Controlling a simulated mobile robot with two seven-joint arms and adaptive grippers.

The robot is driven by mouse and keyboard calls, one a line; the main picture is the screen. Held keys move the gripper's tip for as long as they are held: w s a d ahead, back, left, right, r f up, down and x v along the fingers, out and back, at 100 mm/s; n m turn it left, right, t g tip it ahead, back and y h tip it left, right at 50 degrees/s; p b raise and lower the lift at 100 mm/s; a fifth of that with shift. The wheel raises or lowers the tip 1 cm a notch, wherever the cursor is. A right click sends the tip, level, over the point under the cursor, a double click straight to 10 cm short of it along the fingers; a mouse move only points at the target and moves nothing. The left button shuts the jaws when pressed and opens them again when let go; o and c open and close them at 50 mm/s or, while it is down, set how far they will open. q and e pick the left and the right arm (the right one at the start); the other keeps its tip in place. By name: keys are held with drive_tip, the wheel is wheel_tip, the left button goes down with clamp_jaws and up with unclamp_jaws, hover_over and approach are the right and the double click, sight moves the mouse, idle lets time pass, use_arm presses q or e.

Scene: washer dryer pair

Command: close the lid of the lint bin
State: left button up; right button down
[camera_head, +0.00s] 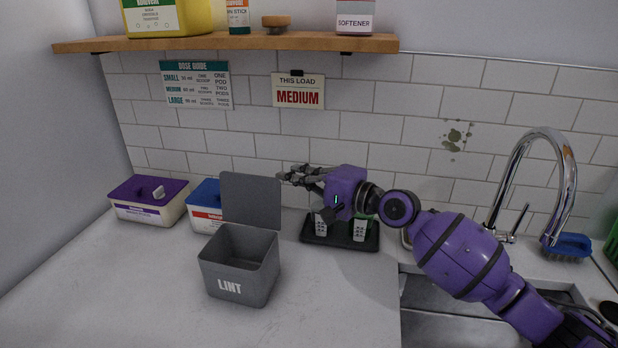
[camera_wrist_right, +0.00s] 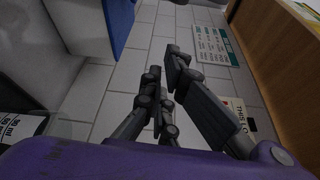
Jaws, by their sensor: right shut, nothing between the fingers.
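The grey lint bin (camera_head: 238,275) stands on the counter with its label facing me. Its lid (camera_head: 252,202) is up, standing nearly upright at the back of the bin, and the bin's inside shows. My right gripper (camera_head: 284,175) is shut and empty, its fingertips pointing left at the upper right edge of the lid; I cannot tell whether they touch it. The right gripper's fingers also show in the right wrist view (camera_wrist_right: 163,65), close together with nothing between them. My left gripper is not in view.
A purple-lidded tub (camera_head: 150,203) and a blue-lidded tub (camera_head: 203,207) stand left of and behind the bin. A black tray (camera_head: 340,242) with small cups is under my right gripper's wrist. A wooden shelf (camera_head: 230,42) hangs above. Sink and faucet (camera_head: 565,185) are right; the counter's front left is clear.

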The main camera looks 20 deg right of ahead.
sight(275, 179)
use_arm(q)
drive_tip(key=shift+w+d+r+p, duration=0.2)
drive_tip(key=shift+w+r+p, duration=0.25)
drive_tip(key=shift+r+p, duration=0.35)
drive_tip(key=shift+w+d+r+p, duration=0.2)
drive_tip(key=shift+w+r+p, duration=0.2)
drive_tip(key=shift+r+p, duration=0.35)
use_arm(e)
drive_tip(key=shift+a+r, duration=0.1)
drive_tip(key=shift+a, duration=2.15)
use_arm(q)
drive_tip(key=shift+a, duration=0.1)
